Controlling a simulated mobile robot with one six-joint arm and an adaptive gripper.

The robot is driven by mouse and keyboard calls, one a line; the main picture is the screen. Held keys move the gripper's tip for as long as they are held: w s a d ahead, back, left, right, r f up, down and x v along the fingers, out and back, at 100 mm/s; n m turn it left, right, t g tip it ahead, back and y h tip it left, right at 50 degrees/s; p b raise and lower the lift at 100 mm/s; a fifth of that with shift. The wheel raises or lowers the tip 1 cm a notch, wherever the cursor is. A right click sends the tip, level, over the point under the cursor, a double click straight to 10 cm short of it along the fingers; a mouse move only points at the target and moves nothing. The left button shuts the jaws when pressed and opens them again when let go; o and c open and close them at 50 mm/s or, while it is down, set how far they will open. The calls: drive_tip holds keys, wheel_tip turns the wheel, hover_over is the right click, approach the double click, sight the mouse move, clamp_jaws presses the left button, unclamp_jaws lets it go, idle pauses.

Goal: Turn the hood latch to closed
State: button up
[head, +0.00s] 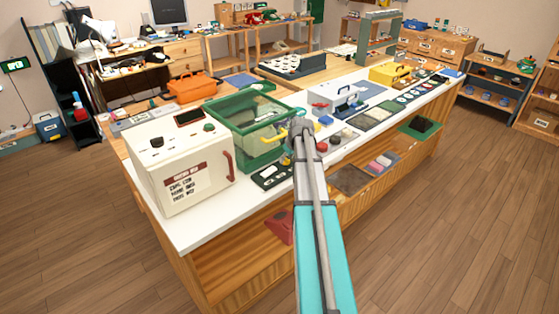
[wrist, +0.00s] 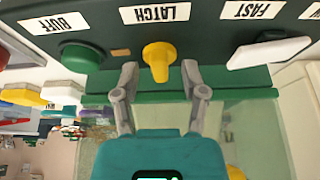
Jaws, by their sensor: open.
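My gripper (wrist: 158,80) is open, with one finger on either side of the knob and visible gaps between. The green hood (head: 245,125) with clear panes stands on the white counter in the head view. My gripper (head: 301,126) is at the hood's right side there, and the latch cannot be made out behind it.
A green knob (wrist: 82,55) by BUFF and a white lever (wrist: 270,50) by FAST flank the latch. A white cabinet (head: 185,165) stands left of the hood. A grey toolbox (head: 335,97) and trays stand to the right. The floor in front is clear.

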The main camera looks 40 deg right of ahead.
drive_tip(key=shift+n, duration=0.3)
drive_tip(key=n, duration=0.2)
drive_tip(key=n+y, duration=0.1)
drive_tip(key=n, duration=0.1)
drive_tip(key=n+g+y, duration=0.1)
drive_tip(key=n, duration=0.1)
drive_tip(key=shift+w+d, duration=0.15)
drive_tip(key=shift+d, duration=0.1)
drive_tip(key=n, duration=0.2)
drive_tip(key=n+g+y, duration=0.1)
drive_tip(key=n, duration=0.2)
drive_tip(key=shift+w+y, duration=0.1)
drive_tip(key=shift+y, duration=0.2)
drive_tip(key=shift+d+r+g, duration=0.1)
drive_tip(key=shift+r+g, duration=0.1)
drive_tip(key=shift+g, duration=0.1)
drive_tip(key=p+v, duration=1.3)
drive_tip(key=v, duration=0.1)
drive_tip(key=s+a+f+m+b, duration=0.1)
drive_tip(key=a+m, duration=0.1)
drive_tip(key=a, duration=0.9)
drive_tip(key=s+a+f+m+g+h+b, duration=0.1)
drive_tip(key=a+f+m, duration=0.1)
drive_tip(key=a, duration=1)
drive_tip(key=s+a+f+m+h+b, duration=0.1)
drive_tip(key=s+a+m, duration=0.1)
drive_tip(key=a, duration=0.9)
drive_tip(key=shift+a+f+m+g, duration=0.2)
drive_tip(key=shift+f+m+g, duration=0.1)
drive_tip(key=shift+m, duration=0.6)
